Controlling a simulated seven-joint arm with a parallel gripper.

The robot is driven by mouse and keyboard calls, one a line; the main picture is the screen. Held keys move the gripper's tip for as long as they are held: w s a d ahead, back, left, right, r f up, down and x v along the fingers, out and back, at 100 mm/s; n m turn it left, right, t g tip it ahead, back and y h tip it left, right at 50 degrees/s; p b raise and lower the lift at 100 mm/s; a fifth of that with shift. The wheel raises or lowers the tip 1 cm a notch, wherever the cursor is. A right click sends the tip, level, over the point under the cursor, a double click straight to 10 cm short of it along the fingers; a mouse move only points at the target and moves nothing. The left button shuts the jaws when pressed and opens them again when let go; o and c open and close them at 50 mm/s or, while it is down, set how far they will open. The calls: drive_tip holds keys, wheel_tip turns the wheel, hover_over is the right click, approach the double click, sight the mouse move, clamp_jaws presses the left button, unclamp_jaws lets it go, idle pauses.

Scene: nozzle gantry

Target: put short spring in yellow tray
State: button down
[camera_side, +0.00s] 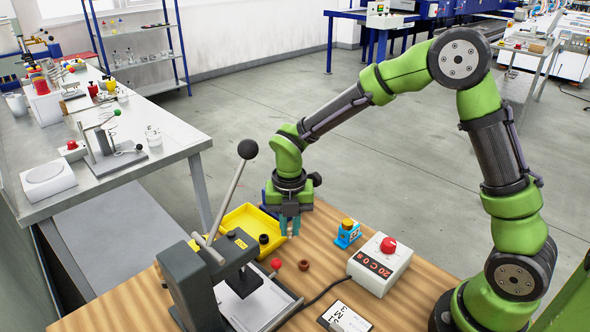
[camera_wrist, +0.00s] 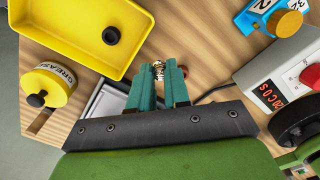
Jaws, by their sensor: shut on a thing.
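My gripper (camera_side: 290,225) is above the wooden table, beside the right edge of the yellow tray (camera_side: 236,213). In the wrist view its teal fingers (camera_wrist: 158,78) are closed on a small, coiled, metallic piece, the short spring (camera_wrist: 158,66), held at the fingertips. The spring cannot be made out in the side view. The yellow tray (camera_wrist: 75,40) also shows at the upper left of the wrist view, apart from the fingers. A small black ring (camera_wrist: 111,35) lies in it.
A lever press (camera_side: 195,285) stands at the front left, its lever (camera_side: 228,195) rising high. A yellow grease pot (camera_wrist: 52,85) is near the tray. A blue block (camera_side: 347,236) and a control box (camera_side: 378,268) stand right. A dark red ring (camera_side: 303,265) lies on the table.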

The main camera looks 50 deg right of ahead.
hover_over(250, 231)
drive_tip(key=shift+s+f, duration=0.15)
drive_tip(key=shift+f, duration=2.15)
drive_tip(key=shift+f, duration=0.1)
drive_tip(key=c, duration=1.1)
unclamp_jaws()
